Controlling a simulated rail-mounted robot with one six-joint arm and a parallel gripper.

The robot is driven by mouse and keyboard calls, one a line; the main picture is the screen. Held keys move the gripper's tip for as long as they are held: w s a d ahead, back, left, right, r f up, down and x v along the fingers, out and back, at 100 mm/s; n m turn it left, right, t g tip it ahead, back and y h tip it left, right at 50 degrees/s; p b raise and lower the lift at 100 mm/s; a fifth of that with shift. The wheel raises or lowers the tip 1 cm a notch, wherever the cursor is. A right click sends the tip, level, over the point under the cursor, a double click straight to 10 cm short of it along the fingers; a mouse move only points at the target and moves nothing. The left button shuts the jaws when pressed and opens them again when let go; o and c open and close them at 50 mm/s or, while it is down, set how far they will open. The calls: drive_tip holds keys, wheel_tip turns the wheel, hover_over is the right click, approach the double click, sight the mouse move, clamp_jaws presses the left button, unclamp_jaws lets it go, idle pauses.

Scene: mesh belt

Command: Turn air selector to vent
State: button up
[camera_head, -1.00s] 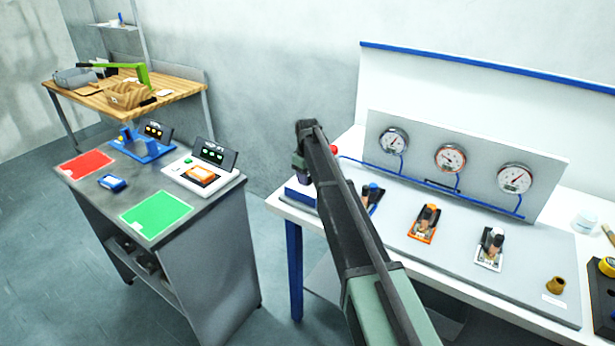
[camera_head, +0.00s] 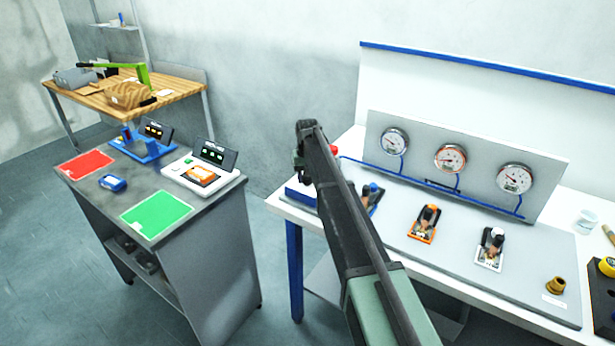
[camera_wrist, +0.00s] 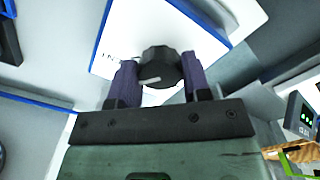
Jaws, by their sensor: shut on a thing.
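The air selector is a round black knob (camera_wrist: 161,60) with a white pointer line, on a white box with blue edges (camera_wrist: 186,22) in the wrist view. My gripper (camera_wrist: 159,72) is shut on the knob, one dark purple finger on each side. The pointer line runs toward the lower left in the wrist view. Lettering on the box beside the knob is partly covered and I cannot read it all. In the head view the blue and white box (camera_head: 300,193) stands at the bench's left end, and my arm hides the knob and fingers.
The white bench (camera_head: 295,212) carries a panel with three round gauges (camera_head: 450,158), blue tubing, an orange-based fixture (camera_head: 425,223), a white-based fixture (camera_head: 490,248) and a brass part (camera_head: 556,285). A grey cart (camera_head: 205,260) with red and green mats stands left, across a gap.

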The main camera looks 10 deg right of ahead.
drive_tip(key=shift+m, duration=0.6)
drive_tip(key=o, duration=0.9)
drive_tip(key=shift+o, duration=0.2)
wheel_tip(320, 180, up, 11)
drive_tip(key=p, duration=1.1)
drive_tip(key=shift+f, duration=0.15)
